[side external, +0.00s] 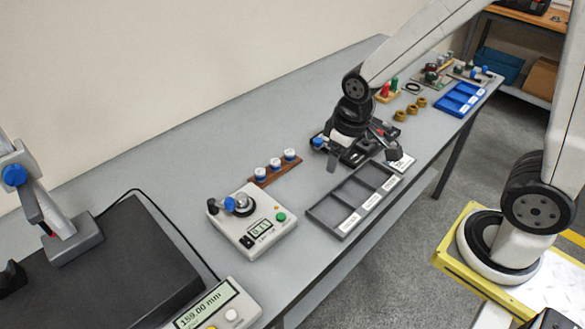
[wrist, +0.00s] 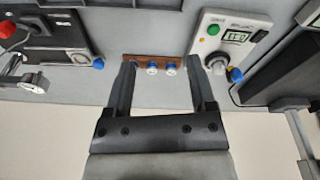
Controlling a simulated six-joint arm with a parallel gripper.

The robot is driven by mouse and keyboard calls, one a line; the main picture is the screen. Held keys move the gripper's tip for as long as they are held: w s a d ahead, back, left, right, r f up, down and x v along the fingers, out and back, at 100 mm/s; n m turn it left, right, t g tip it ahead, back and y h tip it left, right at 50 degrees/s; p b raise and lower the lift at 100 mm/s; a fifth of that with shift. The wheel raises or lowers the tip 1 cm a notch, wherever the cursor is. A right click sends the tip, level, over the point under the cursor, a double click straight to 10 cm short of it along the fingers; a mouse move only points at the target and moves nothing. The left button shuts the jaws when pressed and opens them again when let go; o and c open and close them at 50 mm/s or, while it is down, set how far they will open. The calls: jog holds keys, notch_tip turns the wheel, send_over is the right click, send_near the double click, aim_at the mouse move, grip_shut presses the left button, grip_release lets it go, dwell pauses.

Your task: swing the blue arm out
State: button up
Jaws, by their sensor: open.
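A pale instrument (side external: 262,243) with a small display and a green button stands mid-table in the side view; it also shows in the wrist view (wrist: 243,22) at upper right. A blue-ended part (side external: 229,204) sits beside its silver dome (side external: 244,205); the blue end also shows in the wrist view (wrist: 235,75). I cannot tell clearly whether this is the blue arm, or how it joins the instrument. My gripper (side external: 362,156) is open and empty, above the table to the right of the instrument. Its two fingers show apart in the wrist view (wrist: 160,66).
A wooden rack (side external: 262,181) with blue-and-white pieces stands behind the instrument. A dark compartment tray (side external: 318,213) lies to its right. Dark devices (wrist: 45,28) lie near my gripper. A gantry with a blue knob (side external: 14,175) stands at far left on a black plate (side external: 125,250).

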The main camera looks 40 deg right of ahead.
jog(key=w+a+n+g+h, duration=0.2)
jog(key=w+a+n, duration=0.5)
jog(key=w+a, duration=0.35)
jog(key=n+h, duration=0.2)
jog(key=n, duration=0.4)
send_near(228, 200)
jog(key=shift+w+d+f+g, duration=0.1)
jog(key=shift+d+f+g, duration=0.1)
jog(key=shift+f, duration=0.4)
jog(key=shift+w+d+f+g, duration=0.1)
jog(key=shift+f+g, duration=0.1)
jog(key=shift+f, duration=0.4)
jog(key=shift+f, duration=0.15)
jog(key=shift+x, duration=3.75)
jog(key=shift+d, duration=0.2)
grip_shut()
